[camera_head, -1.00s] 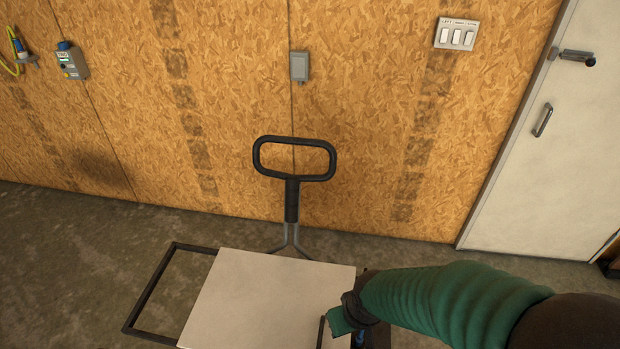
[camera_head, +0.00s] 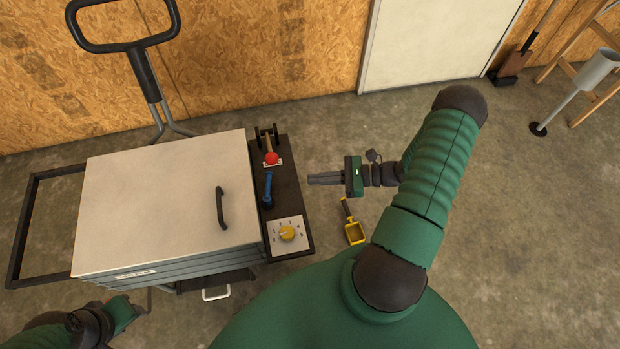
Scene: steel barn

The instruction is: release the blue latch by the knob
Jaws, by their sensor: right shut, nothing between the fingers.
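The blue latch (camera_head: 267,190) is a short blue handle on the dark side panel (camera_head: 258,220) of the grey cabinet. Its rounded knob end points toward the far side. My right gripper (camera_head: 311,180) is shut and empty, a little to the right of the panel, with its fingers pointing left toward the latch. A gap shows between its fingertips and the latch. My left gripper (camera_head: 146,304) is at the lower left, by the cabinet's near side; its fingers are too small and dark to read.
A red-ball lever (camera_head: 271,158) stands beyond the latch, and a yellow dial (camera_head: 287,232) sits nearer. The cabinet's pale lid (camera_head: 150,200) has a black handle (camera_head: 221,208). A yellow scoop (camera_head: 354,232) lies on the floor to the right.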

